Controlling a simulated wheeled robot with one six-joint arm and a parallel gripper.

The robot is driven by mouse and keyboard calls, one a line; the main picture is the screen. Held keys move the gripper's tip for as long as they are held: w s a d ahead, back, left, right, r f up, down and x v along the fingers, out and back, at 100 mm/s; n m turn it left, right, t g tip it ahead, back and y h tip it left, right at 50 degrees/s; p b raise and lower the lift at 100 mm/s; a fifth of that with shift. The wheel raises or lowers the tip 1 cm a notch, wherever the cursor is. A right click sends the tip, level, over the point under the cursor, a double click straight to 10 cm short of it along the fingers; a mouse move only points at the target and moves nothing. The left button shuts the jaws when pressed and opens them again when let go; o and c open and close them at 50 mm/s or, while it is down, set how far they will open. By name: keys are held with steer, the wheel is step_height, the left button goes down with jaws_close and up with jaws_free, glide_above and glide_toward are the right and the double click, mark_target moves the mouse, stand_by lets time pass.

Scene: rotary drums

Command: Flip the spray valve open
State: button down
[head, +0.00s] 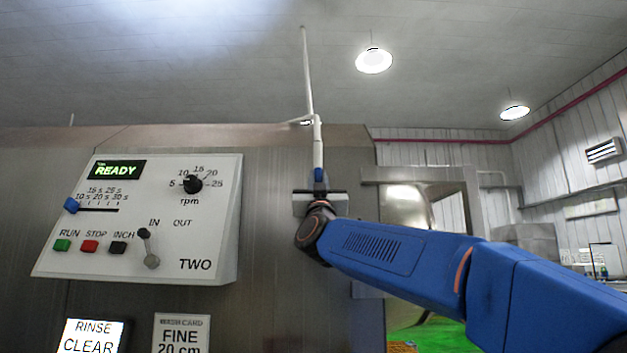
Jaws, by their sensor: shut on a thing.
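A thin white pipe (308,75) rises from a small fitting above the steel housing. Below the fitting the pipe is thicker, and a small blue piece (319,175), which looks like the spray valve's lever, is at its lower end. My gripper (320,190) is at this blue piece and shut on it. The grey gripper body hides the lower part of the blue piece. The valve's exact angle is hard to tell from here.
A control panel (140,215) marked TWO, showing READY, stands left of my gripper with knobs, buttons and a lever. A RINSE CLEAR sign (92,336) and a FINE 20 cm card (181,335) are below. The steel housing (265,270) stands close behind my arm.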

steer(key=shift+d+m+h, duration=0.1)
steer(key=shift+m+h, duration=0.4)
steer(key=c, duration=1.6)
jaws_free()
steer(key=shift+c, duration=0.2)
steer(key=shift+s+f, duration=0.1)
steer(key=v, duration=1.7)
